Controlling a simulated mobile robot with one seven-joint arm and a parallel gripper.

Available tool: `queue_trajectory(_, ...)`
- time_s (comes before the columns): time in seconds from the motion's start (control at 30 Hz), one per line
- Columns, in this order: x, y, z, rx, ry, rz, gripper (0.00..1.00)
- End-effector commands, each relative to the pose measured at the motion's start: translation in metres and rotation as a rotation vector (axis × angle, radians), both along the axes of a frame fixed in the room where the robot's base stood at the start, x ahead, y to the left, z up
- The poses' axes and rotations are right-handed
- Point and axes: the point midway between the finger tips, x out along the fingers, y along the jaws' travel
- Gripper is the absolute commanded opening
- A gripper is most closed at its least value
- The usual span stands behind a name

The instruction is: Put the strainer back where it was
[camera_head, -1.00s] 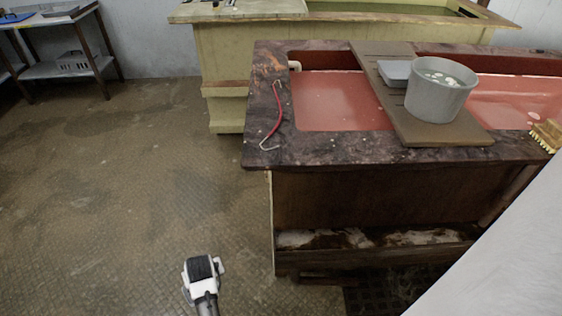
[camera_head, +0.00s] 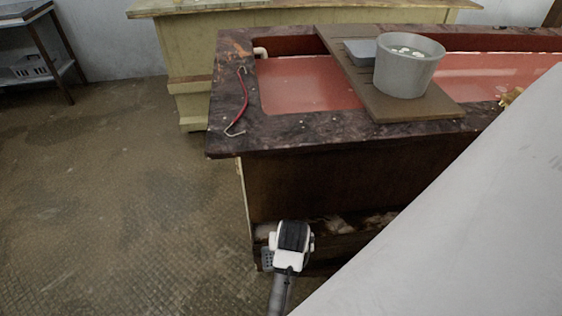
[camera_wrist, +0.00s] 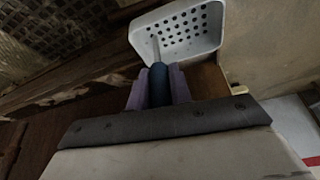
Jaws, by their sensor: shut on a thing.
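The strainer (camera_wrist: 180,32) shows in the wrist view as a pale, box-shaped scoop with round holes and a blue handle (camera_wrist: 158,84). My gripper (camera_wrist: 157,88) is shut on that handle, with a purple finger on each side. In the head view, a small grey perforated part of the strainer (camera_head: 267,260) shows beside my wrist, low in front of the dark counter's end. My fingers are hidden there behind my wrist.
The dark stone counter (camera_head: 300,133) has a basin of red liquid (camera_head: 305,85). A brown board (camera_head: 415,110) across it bears a grey bucket (camera_head: 405,72) and a small grey tray (camera_head: 360,50). A red-handled hook (camera_head: 243,95) lies at the left edge. Floor at left is clear.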

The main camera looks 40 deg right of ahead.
Motion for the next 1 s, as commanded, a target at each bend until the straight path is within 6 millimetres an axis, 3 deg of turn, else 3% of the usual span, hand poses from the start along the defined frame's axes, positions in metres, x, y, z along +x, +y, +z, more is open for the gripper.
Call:
queue_trajectory(0.3,0.073,-0.046,0.003,-0.004,0.000,0.002,0.00)
queue_trajectory(0.57,0.120,-0.074,0.003,-0.003,0.001,0.002,0.00)
queue_trajectory(0.7,0.119,-0.073,-0.021,0.002,0.002,-0.001,0.00)
queue_trajectory(1.0,0.119,-0.073,-0.053,0.002,0.001,-0.001,0.00)
